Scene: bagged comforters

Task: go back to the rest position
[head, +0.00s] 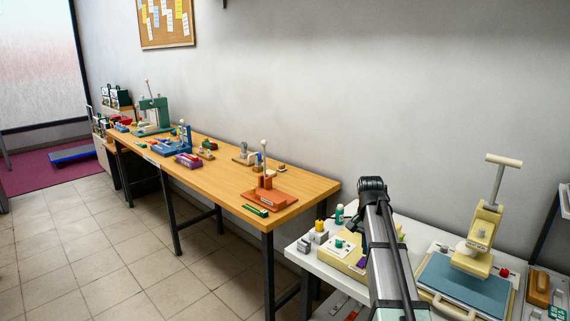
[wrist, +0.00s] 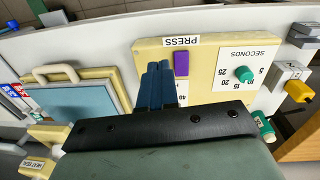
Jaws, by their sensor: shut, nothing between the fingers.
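My gripper (wrist: 158,72) shows in the wrist view as dark blue fingers held together with nothing between them. Its fingertips appear over the lower left of a cream control box (wrist: 205,60) marked PRESS. In that view the fingers overlap the box's face beside a purple block (wrist: 181,63); I cannot tell the height between them. The box also has a dial with a green knob (wrist: 243,74) marked SECONDS. In the head view my arm rises in front of the white table (head: 297,248), and my fingers cannot be made out.
A cream heat press (head: 480,235) with a blue-grey plate (head: 462,285) stands right of my arm. Grey blocks and a yellow piece (head: 320,225) sit at the table's left. A wooden bench (head: 225,170) with several tools runs along the wall. The tiled floor (head: 110,245) is clear.

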